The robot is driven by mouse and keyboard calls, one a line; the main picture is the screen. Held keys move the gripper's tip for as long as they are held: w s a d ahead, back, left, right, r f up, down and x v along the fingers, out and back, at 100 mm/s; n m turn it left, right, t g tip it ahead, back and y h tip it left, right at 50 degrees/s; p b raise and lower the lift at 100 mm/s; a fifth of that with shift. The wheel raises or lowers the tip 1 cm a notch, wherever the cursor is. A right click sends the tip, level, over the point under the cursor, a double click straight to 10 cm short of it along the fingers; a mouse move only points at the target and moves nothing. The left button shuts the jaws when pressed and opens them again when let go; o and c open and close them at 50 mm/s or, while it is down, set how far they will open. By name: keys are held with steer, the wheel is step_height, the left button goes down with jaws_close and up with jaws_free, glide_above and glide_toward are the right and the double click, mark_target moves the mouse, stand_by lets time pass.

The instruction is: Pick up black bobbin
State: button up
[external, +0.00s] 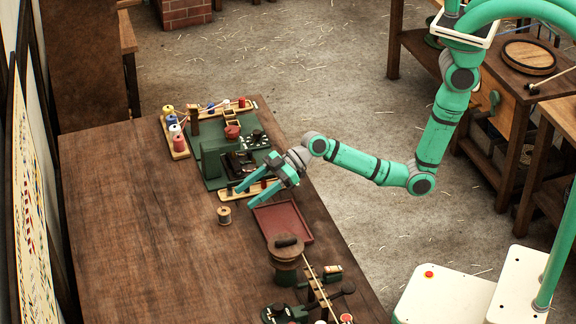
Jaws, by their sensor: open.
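My gripper (245,197) is open, with its two green fingers pointing left over the work table. They are above or beside a narrow wooden rack (225,193) holding small pieces, and no object shows between them. I cannot clearly make out the black bobbin. A small black cylinder (287,241) lies on a round brown-topped stand, to the right of and nearer the camera than my gripper; whether it is a bobbin or a handle I cannot tell. My fingers partly hide the rack's contents.
A red-brown tray (283,222) lies just right of my gripper. A tan spool (224,215) stands near the fingertips. A green-based machine (232,155) and coloured spools (179,143) are behind. The table's left side (125,220) is clear.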

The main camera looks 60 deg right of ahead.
mark_target(224, 215)
steer(key=x, duration=0.5)
steer(key=shift+x, duration=2.8)
steer(key=shift+s+f, duration=0.1)
steer(key=shift+s, duration=0.1)
steer(key=c, duration=1.1)
